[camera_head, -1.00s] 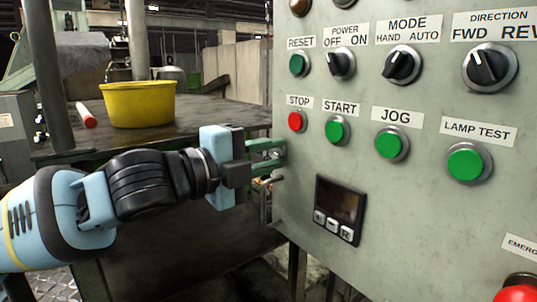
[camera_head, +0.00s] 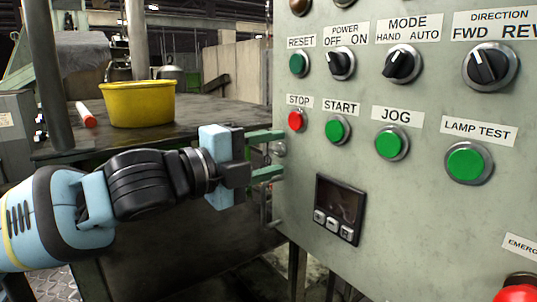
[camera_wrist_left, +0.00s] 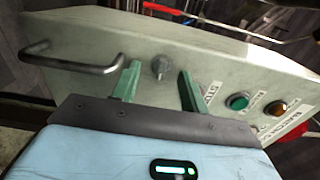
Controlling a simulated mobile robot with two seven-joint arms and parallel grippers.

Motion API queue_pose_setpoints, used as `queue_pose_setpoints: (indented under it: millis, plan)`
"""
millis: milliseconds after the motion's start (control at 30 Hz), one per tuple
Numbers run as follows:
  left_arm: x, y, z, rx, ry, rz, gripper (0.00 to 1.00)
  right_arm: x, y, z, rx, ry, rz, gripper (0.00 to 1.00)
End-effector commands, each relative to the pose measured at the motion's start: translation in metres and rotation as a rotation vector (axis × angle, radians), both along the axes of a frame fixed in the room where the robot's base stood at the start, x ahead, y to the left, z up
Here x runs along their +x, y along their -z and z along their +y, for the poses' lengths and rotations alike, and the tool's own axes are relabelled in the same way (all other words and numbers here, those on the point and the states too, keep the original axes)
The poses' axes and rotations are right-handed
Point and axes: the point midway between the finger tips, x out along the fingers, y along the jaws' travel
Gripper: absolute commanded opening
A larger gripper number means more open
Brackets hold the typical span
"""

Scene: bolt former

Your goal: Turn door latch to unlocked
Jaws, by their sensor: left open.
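The door latch (camera_wrist_left: 160,67) is a small grey knob on the side face of the pale green control cabinet. In the head view the latch (camera_head: 280,149) shows at the cabinet's left edge. My left gripper (camera_head: 268,155) is open, with one green finger above the latch and one below it. In the left wrist view my left gripper (camera_wrist_left: 158,82) has its fingers spread to either side of the knob, with a gap on each side. I cannot tell whether the fingertips touch the cabinet face. My right gripper is not in view.
A metal handle (camera_wrist_left: 70,60) sticks out from the cabinet face left of the latch. The cabinet front (camera_head: 420,215) carries buttons, switches and a small display (camera_head: 340,208).

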Motion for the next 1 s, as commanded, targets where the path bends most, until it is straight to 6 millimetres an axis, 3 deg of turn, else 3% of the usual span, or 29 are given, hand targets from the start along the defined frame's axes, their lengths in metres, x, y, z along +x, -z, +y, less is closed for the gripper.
queue_pose_setpoints:
  millis: [500, 1000]
  plan:
    - [-0.038, 0.001, 0.054, 0.001, -0.002, 0.001, 0.44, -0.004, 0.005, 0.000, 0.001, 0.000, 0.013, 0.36]
    - [-0.045, 0.000, 0.062, 0.000, 0.000, 0.000, 0.44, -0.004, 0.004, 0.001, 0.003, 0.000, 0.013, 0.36]
